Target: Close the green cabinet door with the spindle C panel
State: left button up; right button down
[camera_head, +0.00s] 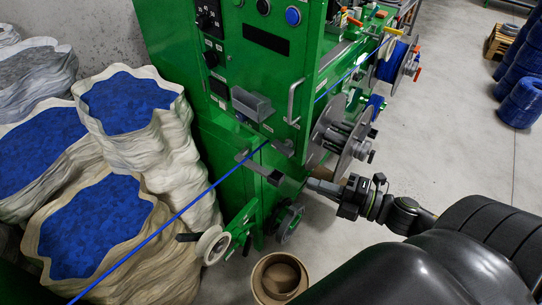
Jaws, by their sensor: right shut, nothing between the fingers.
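The green cabinet (165,40) stands at the upper middle of the head view. Its green front panel (240,75) carries knobs, a blue button, a dark label plate and a grey box; the label text is too small to read. A silver bar handle (293,101) is at the panel's right side. I cannot tell how far the door stands from its frame. My right gripper (312,184) is shut and empty, below and right of the handle. Its tips point left, near grey brackets at the cabinet's lower front; contact is unclear. My left gripper is out of view.
A blue cable (165,224) runs diagonally past the cabinet front. Grey reels (345,135) jut out right of the panel. Sacks of blue granules (125,103) fill the left. A round brown bin (279,277) stands below.

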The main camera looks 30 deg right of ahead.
jog(key=shift+p+x, duration=0.65)
jog(key=shift+x, duration=4.25)
jog(key=shift+w+d+r+b, duration=0.1)
jog(key=shift+w+d+b, duration=0.1)
jog(key=shift+d+b, duration=0.85)
jog(key=shift+w+d+b, duration=0.2)
jog(key=shift+d+b, duration=0.75)
jog(key=shift+b, duration=0.1)
